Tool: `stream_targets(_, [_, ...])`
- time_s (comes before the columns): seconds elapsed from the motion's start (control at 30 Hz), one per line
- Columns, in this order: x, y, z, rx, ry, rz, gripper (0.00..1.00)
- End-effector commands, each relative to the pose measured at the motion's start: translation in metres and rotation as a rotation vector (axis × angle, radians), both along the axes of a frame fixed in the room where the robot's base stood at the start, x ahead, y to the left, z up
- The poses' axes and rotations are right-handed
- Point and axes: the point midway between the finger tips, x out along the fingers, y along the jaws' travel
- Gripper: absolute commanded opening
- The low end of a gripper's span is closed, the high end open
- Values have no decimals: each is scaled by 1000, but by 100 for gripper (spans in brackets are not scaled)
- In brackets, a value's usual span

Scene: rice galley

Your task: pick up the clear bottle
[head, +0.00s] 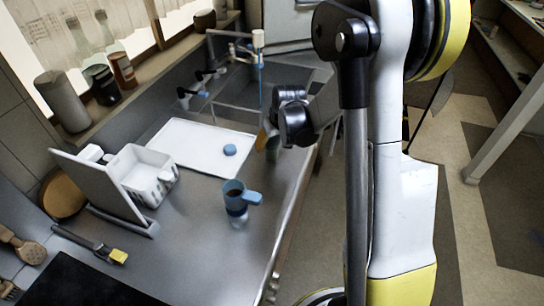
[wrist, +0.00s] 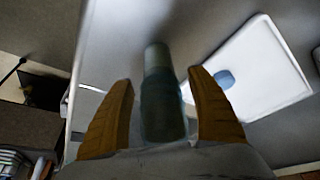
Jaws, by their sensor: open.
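A see-through, grey-green bottle (wrist: 162,105) lies between the two orange fingers of my gripper (wrist: 162,110) in the wrist view, with its narrower end pointing away. The fingers are apart, with a gap on each side of the bottle; I cannot tell whether either touches it. In the head view my gripper (head: 266,138) is low over the counter's right edge, right of the white tray. A small greenish part of the bottle (head: 273,153) shows there; my wrist hides the rest.
The white tray (head: 188,148) holds a blue round piece (head: 230,150). A white rack (head: 145,174) is at left. Bottles (head: 98,72) stand on the sill. A sink lies behind.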

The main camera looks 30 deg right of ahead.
Motion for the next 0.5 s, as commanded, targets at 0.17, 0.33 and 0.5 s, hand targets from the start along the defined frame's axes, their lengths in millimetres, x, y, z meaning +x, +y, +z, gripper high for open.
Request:
stream_targets(0.17, [3, 0, -7, 0, 0, 0, 68])
stream_targets(0.33, [2, 0, -6, 0, 0, 0, 44])
stream_targets(0.5, [2, 0, -6, 0, 0, 0, 0])
